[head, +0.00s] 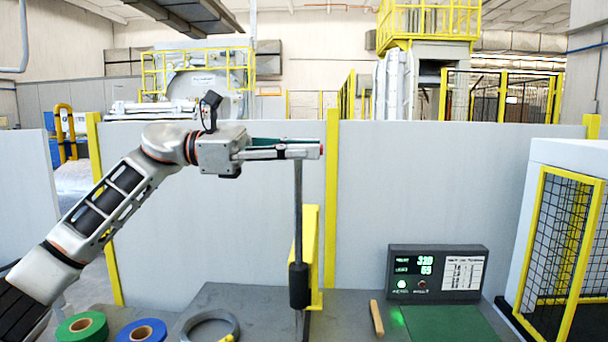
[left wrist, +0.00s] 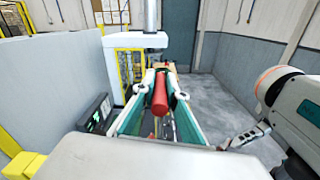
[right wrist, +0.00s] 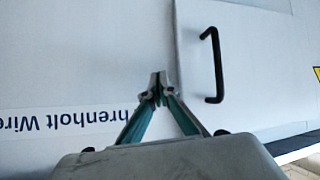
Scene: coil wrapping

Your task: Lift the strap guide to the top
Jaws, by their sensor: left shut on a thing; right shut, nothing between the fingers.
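The strap guide is a thin grey rod (head: 298,205) standing upright, with a black block (head: 299,286) near its lower end and a red grip at its top. My left gripper (head: 300,150) is high in the head view, at the upper end of the rod. In the left wrist view its fingers are shut on the red grip (left wrist: 160,95). Most of the grip is hidden by the fingers in the head view. My right gripper (right wrist: 158,82) is shut and empty in the right wrist view, and it is not in the head view.
A yellow upright bracket (head: 313,245) stands beside the rod. On the table are a green roll (head: 72,330), a blue roll (head: 128,333), a grey ring (head: 187,330), a wooden stick (head: 376,318) and a display box (head: 460,272). My right gripper faces a panel with a black handle (right wrist: 216,65).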

